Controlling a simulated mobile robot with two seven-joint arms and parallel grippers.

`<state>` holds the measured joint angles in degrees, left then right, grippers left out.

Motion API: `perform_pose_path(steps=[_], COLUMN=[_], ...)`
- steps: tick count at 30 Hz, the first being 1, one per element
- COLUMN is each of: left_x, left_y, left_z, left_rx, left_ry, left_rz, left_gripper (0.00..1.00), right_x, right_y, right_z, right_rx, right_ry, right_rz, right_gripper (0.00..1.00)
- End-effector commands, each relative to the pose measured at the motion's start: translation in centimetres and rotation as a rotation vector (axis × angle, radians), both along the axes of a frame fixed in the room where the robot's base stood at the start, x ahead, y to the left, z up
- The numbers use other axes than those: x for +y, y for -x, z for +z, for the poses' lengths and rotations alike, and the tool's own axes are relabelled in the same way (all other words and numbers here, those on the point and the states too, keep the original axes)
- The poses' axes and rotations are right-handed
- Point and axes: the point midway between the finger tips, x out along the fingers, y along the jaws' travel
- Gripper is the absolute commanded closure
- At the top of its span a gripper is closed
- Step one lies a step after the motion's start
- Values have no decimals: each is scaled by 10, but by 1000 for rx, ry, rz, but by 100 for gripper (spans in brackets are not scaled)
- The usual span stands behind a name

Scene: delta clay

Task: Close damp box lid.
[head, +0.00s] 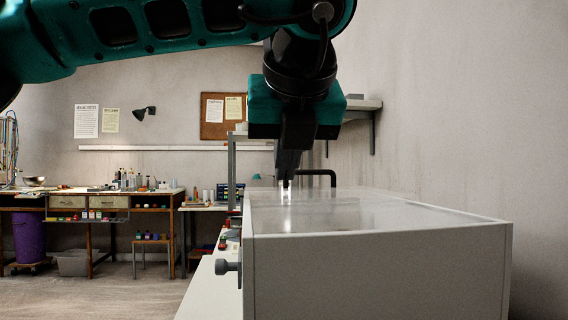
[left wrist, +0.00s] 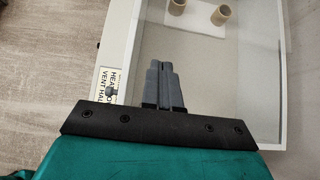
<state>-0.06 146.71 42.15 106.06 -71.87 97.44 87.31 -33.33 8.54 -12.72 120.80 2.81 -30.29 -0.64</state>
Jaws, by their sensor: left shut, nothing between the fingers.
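The damp box (head: 380,270) is a pale grey box at the right, and its wall also shows in the left wrist view (left wrist: 281,110). Its clear lid (head: 350,215) appears to lie flat across the top, with a shiny reflection. My left gripper (head: 286,188) points down at the lid's left part, fingers together and empty. In the left wrist view its fingers (left wrist: 162,68) are over the pane; I cannot tell if they touch it. A dark finger-like shape beyond them looks like a reflection. My right gripper is not in view.
Two tan cylinders (left wrist: 220,14) show through the pane. A grey knob (head: 227,267) sticks out from the box's left side. A wall shelf (head: 362,104) is behind. A cluttered workbench (head: 90,192) stands far left, with open floor before it.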

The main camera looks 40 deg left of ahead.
Motion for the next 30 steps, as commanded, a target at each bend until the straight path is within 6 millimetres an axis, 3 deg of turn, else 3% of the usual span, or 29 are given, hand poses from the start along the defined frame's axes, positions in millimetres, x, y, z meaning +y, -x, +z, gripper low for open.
perform_pose_path(steps=[2,8,17,30], left_x=[11,34,62,65], left_y=[-8,-29,-52,-55], left_z=[-17,-45,-42,-41], left_rx=[1,3,-2,-2], left_ry=[1,4,3,1], left_rz=[3,0,0,-1], left_gripper=[100,100,100,100], right_x=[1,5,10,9], right_y=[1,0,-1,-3], right_z=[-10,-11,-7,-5], right_rx=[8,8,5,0], right_ry=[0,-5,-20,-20], right_rz=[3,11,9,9], right_gripper=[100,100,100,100])
